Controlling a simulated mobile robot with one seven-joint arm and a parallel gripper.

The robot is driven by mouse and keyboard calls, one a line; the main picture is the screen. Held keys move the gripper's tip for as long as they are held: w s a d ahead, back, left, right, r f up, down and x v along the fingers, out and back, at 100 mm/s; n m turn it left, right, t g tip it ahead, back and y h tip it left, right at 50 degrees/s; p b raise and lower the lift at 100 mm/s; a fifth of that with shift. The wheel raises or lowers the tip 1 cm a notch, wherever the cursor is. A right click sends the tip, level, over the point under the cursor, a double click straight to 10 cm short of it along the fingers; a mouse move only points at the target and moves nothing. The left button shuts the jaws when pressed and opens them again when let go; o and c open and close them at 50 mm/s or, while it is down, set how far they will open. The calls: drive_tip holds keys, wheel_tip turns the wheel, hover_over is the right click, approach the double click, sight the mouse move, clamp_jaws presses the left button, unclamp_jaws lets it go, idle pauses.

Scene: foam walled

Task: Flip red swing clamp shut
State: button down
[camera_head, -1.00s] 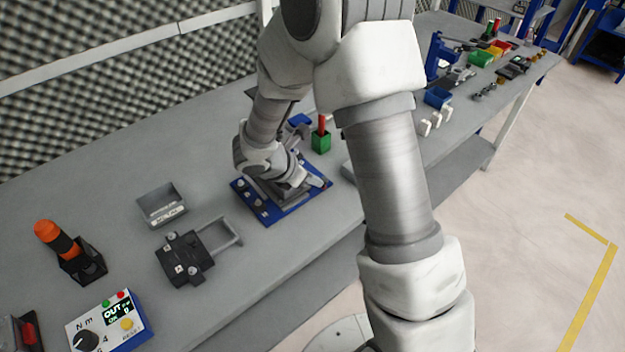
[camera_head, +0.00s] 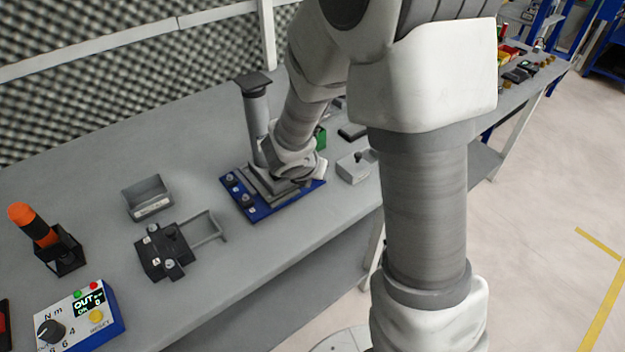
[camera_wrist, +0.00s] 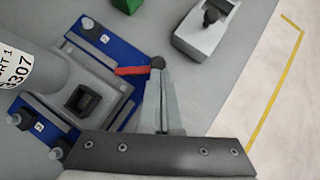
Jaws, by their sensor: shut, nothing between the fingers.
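In the wrist view, the red arm of the swing clamp (camera_wrist: 132,71) lies roughly level across the picture at the edge of the blue base plate (camera_wrist: 110,47). A dark round knob (camera_wrist: 157,63) sits at its right end. My gripper (camera_wrist: 160,78) is shut and empty, with its fingertips right at the knob; I cannot tell whether they touch. In the head view, the blue plate (camera_head: 258,211) stands on the bench with my wrist over its right part. The red clamp is hidden there by my arm.
A tall grey cylinder (camera_head: 257,125) stands on the plate beside my wrist. A grey box with a black knob (camera_head: 352,168) is right of the plate. A black fixture (camera_head: 165,250), a grey bin (camera_head: 148,198) and a torque display (camera_head: 85,312) are to the left.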

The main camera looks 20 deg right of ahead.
drive_tip(key=shift+w+d+f+b, duration=0.15)
drive_tip(key=shift+d+f+b, duration=0.05)
drive_tip(key=shift+d+b, duration=0.35)
drive_tip(key=n+y, duration=0.1)
drive_tip(key=d+n+t+b, duration=0.1)
drive_tip(key=n, duration=0.1)
drive_tip(key=shift+w+y, duration=0.3)
drive_tip(key=shift+y, duration=0.1)
drive_tip(key=shift+w+d+r+b, duration=0.1)
drive_tip(key=shift+w+b, duration=0.2)
drive_tip(key=shift+b, duration=0.15)
drive_tip(key=shift+w+a+r+p, duration=0.1)
drive_tip(key=shift+w+a+p, duration=0.25)
drive_tip(key=shift+a, duration=0.45)
drive_tip(key=shift+s, duration=0.1)
